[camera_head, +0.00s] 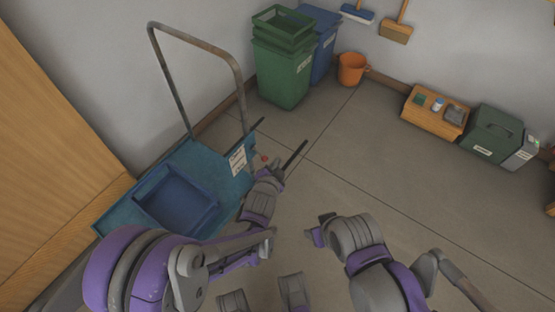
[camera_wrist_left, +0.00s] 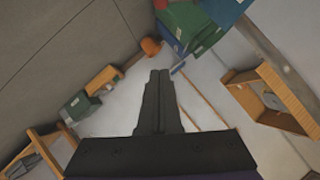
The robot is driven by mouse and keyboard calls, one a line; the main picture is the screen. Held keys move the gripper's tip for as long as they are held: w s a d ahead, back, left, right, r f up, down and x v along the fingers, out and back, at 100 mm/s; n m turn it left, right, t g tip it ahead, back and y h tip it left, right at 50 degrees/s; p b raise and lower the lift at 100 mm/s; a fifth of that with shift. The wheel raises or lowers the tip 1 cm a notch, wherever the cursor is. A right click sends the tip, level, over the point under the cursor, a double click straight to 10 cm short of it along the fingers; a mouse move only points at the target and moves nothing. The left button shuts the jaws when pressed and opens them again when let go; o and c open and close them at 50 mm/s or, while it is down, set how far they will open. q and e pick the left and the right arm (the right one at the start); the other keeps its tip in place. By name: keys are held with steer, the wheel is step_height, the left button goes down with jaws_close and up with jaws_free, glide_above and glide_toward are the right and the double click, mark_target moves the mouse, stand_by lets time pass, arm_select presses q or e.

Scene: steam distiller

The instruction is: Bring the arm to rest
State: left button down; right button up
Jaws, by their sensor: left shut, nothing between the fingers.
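My left arm, purple and grey, comes in from the left in the head view. Its gripper (camera_head: 300,149) points up and right, beside the blue cart, over the floor. In the left wrist view the dark fingers (camera_wrist_left: 160,78) lie together, shut and empty. My right arm (camera_head: 350,235) shows at the lower middle and right of the head view, bent above the floor. I cannot make out its gripper's fingers.
A blue cart (camera_head: 222,163) with a tall metal handle and a blue tray (camera_head: 175,200) stands at the left. Green (camera_head: 283,75) and blue bins, an orange bucket (camera_head: 352,69), a wooden crate (camera_head: 434,112) and a green case (camera_head: 490,135) line the wall. The middle floor is clear.

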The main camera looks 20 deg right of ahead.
stand_by(0.4)
arm_select(q)
steer(key=s+a+r+n+g+y, duration=0.1)
steer(key=s+a+r+n, duration=0.1)
steer(key=a, duration=0.5)
steer(key=s+a+r+n+g+y, duration=0.1)
steer(key=s+a+r+n+y, duration=0.15)
steer(key=a, duration=0.35)
steer(key=s+a+r+n+g+y, duration=0.1)
steer(key=s+a+r+n, duration=0.15)
steer(key=a, duration=0.45)
steer(key=s+a+n+g+y, duration=0.1)
steer(key=s+a+n+g, duration=0.1)
steer(key=s+a+n, duration=0.5)
steer(key=s+a+g+y, duration=0.1)
steer(key=s+a, duration=0.4)
steer(key=s, duration=0.6)
step_height(320, 180, up, 23)
steer(key=w+p, duration=0.1)
steer(key=p, duration=1.9)
steer(key=shift+f+t, duration=0.15)
steer(key=shift+t, duration=0.15)
arm_select(e)
step_height(320, 180, up, 23)
steer(key=w+t, duration=0.1)
steer(key=shift+w, duration=0.3)
arm_select(q)
steer(key=shift+h, duration=0.25)
arm_select(e)
steer(key=shift+f, duration=0.1)
